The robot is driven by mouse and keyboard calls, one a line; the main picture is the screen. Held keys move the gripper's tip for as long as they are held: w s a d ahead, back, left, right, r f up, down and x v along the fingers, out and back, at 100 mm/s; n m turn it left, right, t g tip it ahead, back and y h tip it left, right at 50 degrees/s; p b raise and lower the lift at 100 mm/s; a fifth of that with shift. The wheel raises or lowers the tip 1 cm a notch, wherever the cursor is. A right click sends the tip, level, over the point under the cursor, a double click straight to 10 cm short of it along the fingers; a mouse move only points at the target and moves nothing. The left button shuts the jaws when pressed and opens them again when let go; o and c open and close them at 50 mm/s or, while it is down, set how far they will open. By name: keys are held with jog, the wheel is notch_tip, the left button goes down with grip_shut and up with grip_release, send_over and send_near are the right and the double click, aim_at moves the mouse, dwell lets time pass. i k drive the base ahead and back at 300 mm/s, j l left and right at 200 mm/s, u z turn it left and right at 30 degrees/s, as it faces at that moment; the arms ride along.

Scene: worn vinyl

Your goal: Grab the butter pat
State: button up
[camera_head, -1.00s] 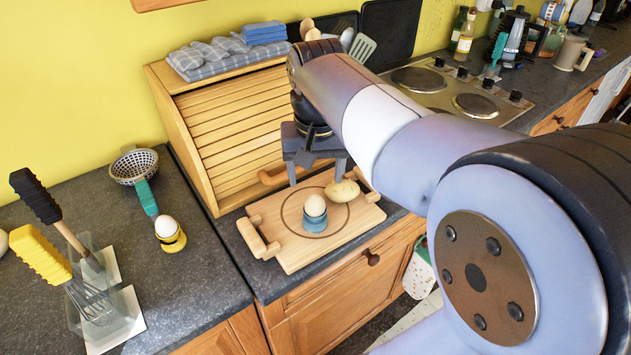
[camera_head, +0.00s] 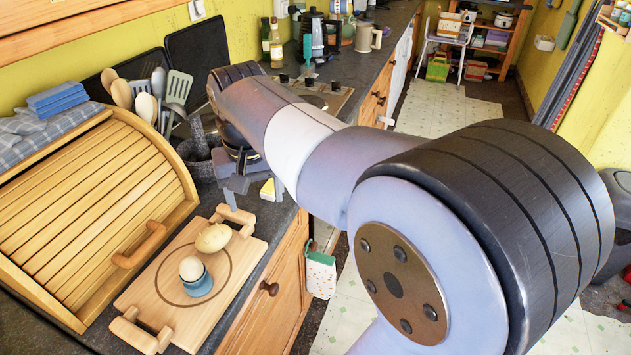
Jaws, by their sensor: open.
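A small pale block with a yellow top, which looks like the butter pat (camera_head: 267,189), sits on the dark counter near its front edge, right of the wooden tray. My gripper (camera_head: 253,190) is open above the counter, pointing down. One finger shows left of the block and the other appears close on its right. The block seems to lie between or just behind the fingers; I cannot tell exactly, nor whether they touch. My arm hides part of the counter behind.
A roll-top bread box (camera_head: 90,210) stands at left. A dark mortar (camera_head: 205,150) and a utensil holder stand behind my gripper.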

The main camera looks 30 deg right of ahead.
aim_at(267, 192)
jog(key=z, duration=0.3)
jog(key=i+l+u, duration=0.25)
jog(key=l, duration=0.5)
jog(key=l+u, duration=0.2)
jog(key=l, duration=0.5)
jog(key=k, duration=0.05)
